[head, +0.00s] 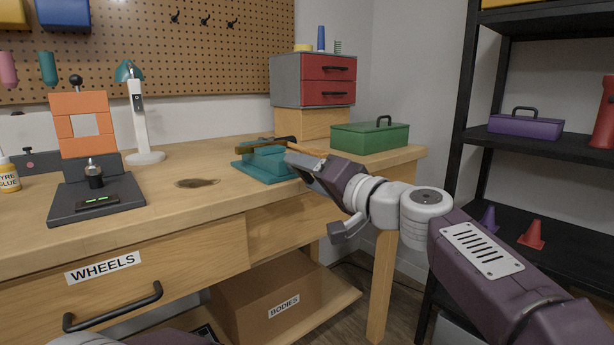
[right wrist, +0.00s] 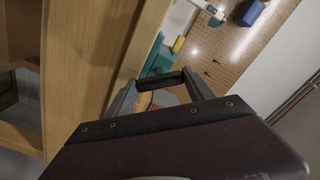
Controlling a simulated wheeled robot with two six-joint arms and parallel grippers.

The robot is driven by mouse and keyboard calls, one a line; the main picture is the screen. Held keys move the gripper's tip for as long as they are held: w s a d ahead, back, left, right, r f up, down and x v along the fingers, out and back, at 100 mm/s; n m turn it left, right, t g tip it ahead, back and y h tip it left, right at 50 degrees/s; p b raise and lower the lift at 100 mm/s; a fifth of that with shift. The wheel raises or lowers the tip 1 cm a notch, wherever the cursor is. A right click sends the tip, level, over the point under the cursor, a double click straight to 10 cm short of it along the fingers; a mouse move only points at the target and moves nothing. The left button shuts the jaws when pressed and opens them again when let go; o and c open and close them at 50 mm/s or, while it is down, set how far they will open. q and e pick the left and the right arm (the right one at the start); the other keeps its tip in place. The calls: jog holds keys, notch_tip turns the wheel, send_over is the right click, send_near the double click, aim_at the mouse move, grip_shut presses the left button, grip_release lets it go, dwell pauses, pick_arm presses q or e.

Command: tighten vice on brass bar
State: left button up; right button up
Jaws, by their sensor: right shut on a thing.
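The teal vice (head: 262,165) stands on the workbench near its front edge. A thin brownish-gold bar (head: 250,149), which looks like the brass bar, lies across its top. My right gripper (head: 297,161) is at the right end of the vice and hides part of it. In the right wrist view, its fingers (right wrist: 158,82) are shut on a dark bar (right wrist: 158,80), which looks like the vice handle; the teal vice (right wrist: 158,58) shows just beyond. How tightly the jaws press the bar cannot be told. My left gripper is not in view.
A green toolbox (head: 369,137) sits behind and right of the vice. A white lamp (head: 142,125) and an orange-and-black press (head: 84,130) stand to the left. The bench between press and vice is clear apart from a dark stain (head: 198,183). Black shelves (head: 462,130) stand at right.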

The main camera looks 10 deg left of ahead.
jog(key=m, duration=0.4)
jog(key=shift+m, duration=0.3)
jog(key=m+p, duration=0.1)
jog(key=m, duration=0.4)
jog(key=shift+m, duration=0.3)
jog(key=m+p, duration=0.1)
jog(key=m, duration=0.3)
jog(key=m+p, duration=0.1)
jog(key=m, duration=0.4)
jog(key=shift+f+m, duration=0.1)
jog(key=shift+m, duration=0.3)
jog(key=o, duration=1.4)
